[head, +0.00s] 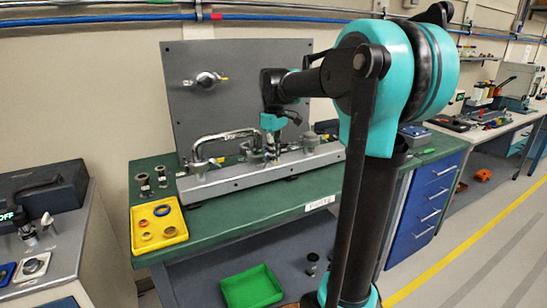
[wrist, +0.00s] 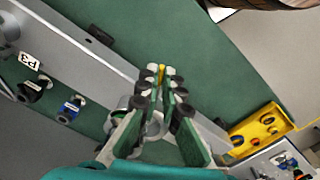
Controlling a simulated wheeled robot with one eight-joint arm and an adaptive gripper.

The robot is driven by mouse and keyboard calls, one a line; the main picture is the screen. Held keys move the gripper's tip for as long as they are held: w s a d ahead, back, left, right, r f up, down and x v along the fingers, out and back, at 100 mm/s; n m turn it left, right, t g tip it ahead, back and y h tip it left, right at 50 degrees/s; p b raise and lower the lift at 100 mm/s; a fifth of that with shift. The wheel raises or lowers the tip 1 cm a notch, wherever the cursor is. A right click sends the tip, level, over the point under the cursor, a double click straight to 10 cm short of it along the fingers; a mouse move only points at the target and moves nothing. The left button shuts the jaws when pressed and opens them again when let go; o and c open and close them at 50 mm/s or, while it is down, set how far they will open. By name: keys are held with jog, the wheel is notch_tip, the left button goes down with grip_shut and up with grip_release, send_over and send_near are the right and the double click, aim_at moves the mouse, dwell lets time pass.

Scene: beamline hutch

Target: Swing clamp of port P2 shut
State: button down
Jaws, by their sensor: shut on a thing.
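My gripper (head: 272,146) is low over the middle of the grey rail (head: 235,180) on the green bench. In the wrist view my gripper (wrist: 160,98) has its two fingers close together, shut on a clamp part. A small yellow piece (wrist: 162,72) shows between the fingertips. The clamp (head: 256,155) at this middle port is mostly hidden by the fingers, so its swing angle cannot be told. No P2 label is readable. A P3 label (wrist: 30,62) shows on the rail at left in the wrist view.
A bent metal pipe (head: 222,134) rises from the rail's left part, close to my gripper. A grey upright panel (head: 190,105) stands behind. A yellow tray (head: 139,236) with rings is at the bench's left; a green bin (head: 251,288) is below.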

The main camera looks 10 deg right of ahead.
jog(key=w+d+n, duration=0.1)
jog(key=w+n, duration=0.2)
jog(key=w+d+n, duration=0.1)
jog(key=w+n, duration=0.1)
jog(key=n, duration=0.1)
jog(key=w+d+n, duration=0.1)
jog(key=w+n, duration=0.2)
jog(key=shift+w+d, duration=0.35)
jog(key=shift+d, duration=0.05)
jog(key=shift+w+a+n, duration=0.15)
jog(key=shift+w+n, duration=0.65)
jog(key=shift+n, duration=0.15)
jog(key=shift+w+a+n, duration=0.1)
jog(key=shift+w+n, duration=0.7)
jog(key=shift+n, duration=0.15)
jog(key=c, duration=1.7)
grip_release()
jog(key=shift+r, duration=0.1)
notch_tip(320, 180, up, 12)
